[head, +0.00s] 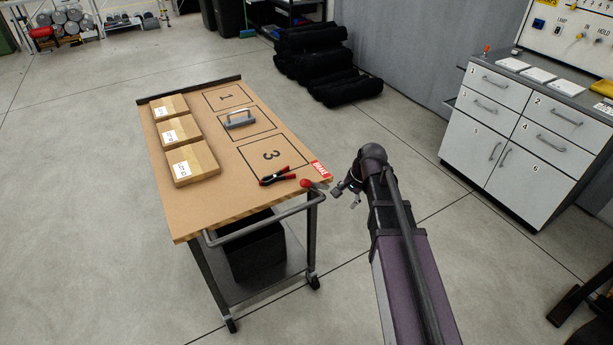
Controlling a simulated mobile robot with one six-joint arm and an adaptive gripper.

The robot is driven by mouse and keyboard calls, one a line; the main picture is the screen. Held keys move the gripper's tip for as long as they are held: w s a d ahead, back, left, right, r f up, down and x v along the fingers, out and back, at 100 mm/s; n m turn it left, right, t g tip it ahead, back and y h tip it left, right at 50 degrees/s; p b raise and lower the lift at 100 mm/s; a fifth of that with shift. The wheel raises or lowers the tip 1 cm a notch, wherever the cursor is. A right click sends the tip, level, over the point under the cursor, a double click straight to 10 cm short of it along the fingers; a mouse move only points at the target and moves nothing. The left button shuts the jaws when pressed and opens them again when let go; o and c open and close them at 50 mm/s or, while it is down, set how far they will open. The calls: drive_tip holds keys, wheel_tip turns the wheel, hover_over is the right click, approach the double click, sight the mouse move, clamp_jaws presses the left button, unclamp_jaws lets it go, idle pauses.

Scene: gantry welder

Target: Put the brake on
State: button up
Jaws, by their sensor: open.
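The brake lever with a red ball knob (306,184) is at the near right corner of the cart, next to a red label reading BRAKE (319,169). The lever's lower part is hard to make out. My gripper (344,193) is open and empty, just right of the red knob and the cart corner, and it looks apart from the knob. The cart (220,205) has a wooden top and a grey push handle (262,222) along its near edge.
On the cart top lie several cardboard boxes (193,163), a grey handled block (239,122) and a red-and-black clamp (277,176) near outline 3. A black bin (255,255) sits on the lower shelf. White drawer cabinets (525,130) stand right. Floor between is clear.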

sight(306, 180)
drive_tip(key=w+a+r+m+y+p, duration=0.2)
drive_tip(key=w+a+r+m, duration=0.3)
drive_tip(key=w, duration=0.4)
drive_tip(key=shift+a+r+m+t+p, duration=0.4)
drive_tip(key=shift+a+m+p, duration=0.15)
drive_tip(key=shift+a, duration=0.65)
drive_tip(key=shift+f, duration=0.15)
drive_tip(key=b+x, duration=1.2)
drive_tip(key=x, duration=0.1)
drive_tip(key=shift+a+f, duration=0.15)
drive_tip(key=shift+a, duration=0.1)
